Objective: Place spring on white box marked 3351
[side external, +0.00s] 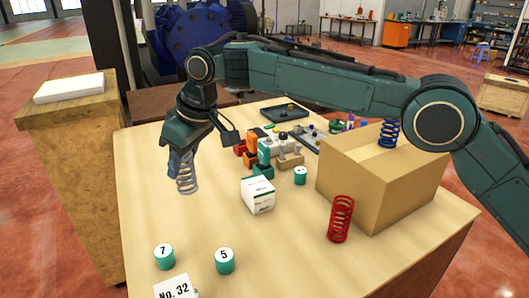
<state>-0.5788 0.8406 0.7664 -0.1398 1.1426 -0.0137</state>
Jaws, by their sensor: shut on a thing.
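My gripper (178,158) is shut on a silver coil spring (187,180). The spring hangs upright below the jaws at the left of the table, and its top is partly hidden by the gripper. A white piece marked "No. 32" (174,291) is cut off at the bottom edge. I cannot make out the marking 3351 on anything.
A red spring (340,219) stands before an open cardboard box (370,190); a blue spring (389,133) shows at that box. Teal cylinders marked 7 (164,257) and 5 (224,261) stand in front. Coloured parts (262,150) crowd the back. The table's left middle is clear.

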